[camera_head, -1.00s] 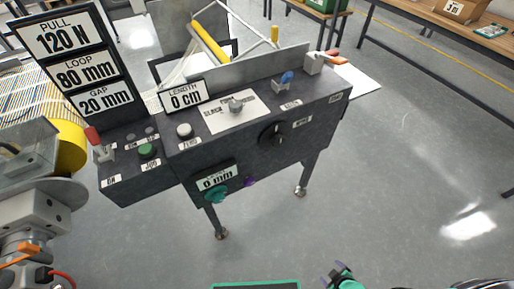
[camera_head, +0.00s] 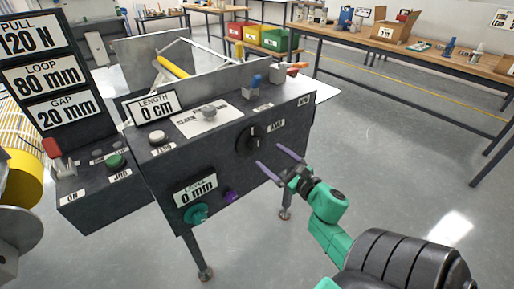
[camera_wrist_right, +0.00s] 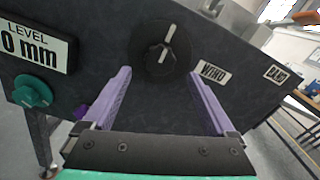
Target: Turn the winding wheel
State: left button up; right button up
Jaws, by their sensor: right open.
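The winding wheel is the round black knob (camera_head: 250,138) on the front of the dark machine panel, beside the WIND label. It also shows in the right wrist view (camera_wrist_right: 163,50), its white mark tilted slightly from upright. My right gripper (camera_head: 267,154) is open, its two purple fingers pointing at the panel just below and right of the knob. In the right wrist view the gripper (camera_wrist_right: 160,73) has the knob ahead between its fingertips, with nothing held. The fingers appear apart from the knob. My left gripper is not in view.
A teal knob (camera_head: 195,214) and a purple knob (camera_head: 230,197) sit lower on the panel, near the level display (camera_head: 195,189). A blue-topped switch (camera_head: 253,87) stands on the top. Open floor lies right of the machine.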

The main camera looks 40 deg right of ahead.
aim_at(258, 146)
jog(key=w, duration=0.6)
jog(key=shift+w+d, duration=0.1)
jog(key=shift+w, duration=0.1)
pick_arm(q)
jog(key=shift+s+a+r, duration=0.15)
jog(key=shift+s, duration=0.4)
pick_arm(e)
jog(key=c, duration=1.4)
jog(key=shift+m, duration=0.3)
